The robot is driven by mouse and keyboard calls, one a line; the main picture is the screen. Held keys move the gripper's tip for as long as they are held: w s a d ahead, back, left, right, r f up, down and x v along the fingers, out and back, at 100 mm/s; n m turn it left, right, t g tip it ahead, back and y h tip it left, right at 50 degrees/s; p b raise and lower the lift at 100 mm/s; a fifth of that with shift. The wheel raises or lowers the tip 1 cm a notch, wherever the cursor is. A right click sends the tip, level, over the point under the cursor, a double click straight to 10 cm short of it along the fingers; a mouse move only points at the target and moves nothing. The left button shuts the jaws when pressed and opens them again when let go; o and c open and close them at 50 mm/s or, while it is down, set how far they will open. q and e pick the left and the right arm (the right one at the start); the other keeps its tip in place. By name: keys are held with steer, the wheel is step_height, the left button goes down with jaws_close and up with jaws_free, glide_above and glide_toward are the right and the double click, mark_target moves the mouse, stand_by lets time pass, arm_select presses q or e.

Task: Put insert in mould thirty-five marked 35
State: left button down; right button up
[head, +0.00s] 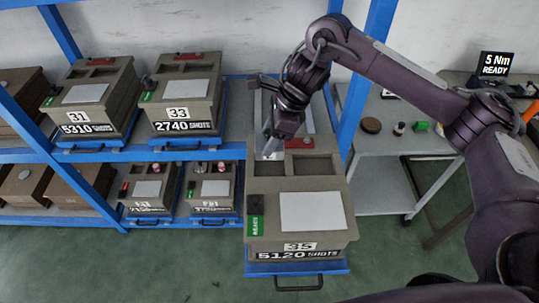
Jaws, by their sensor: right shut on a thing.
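Mould 35 (263,184) is a brown-grey block on a blue tray with a handle, drawn out in front of the shelves. Its front is marked 35 and 5120 shots. Its top has a pale plate (310,212) and, toward the back, dark recesses; the right recess (312,167) looks empty. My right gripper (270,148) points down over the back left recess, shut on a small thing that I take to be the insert. The fingers and arm mostly hide it, so I cannot tell whether it touches the mould. My left gripper is not in view.
Mould 31 (113,99) and mould 33 (202,103) stand on the upper shelf at left. Smaller moulds sit below.

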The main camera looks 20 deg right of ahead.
steer(key=shift+f, duration=0.8)
steer(key=shift+a+f, duration=0.1)
steer(key=shift+f, duration=0.25)
steer(key=shift+f+p, duration=0.4)
steer(key=shift+f, duration=0.25)
step_height(320, 180, down, 3)
steer(key=shift+f+p, duration=0.1)
steer(key=shift+p, duration=0.45)
steer(key=shift+f, duration=0.2)
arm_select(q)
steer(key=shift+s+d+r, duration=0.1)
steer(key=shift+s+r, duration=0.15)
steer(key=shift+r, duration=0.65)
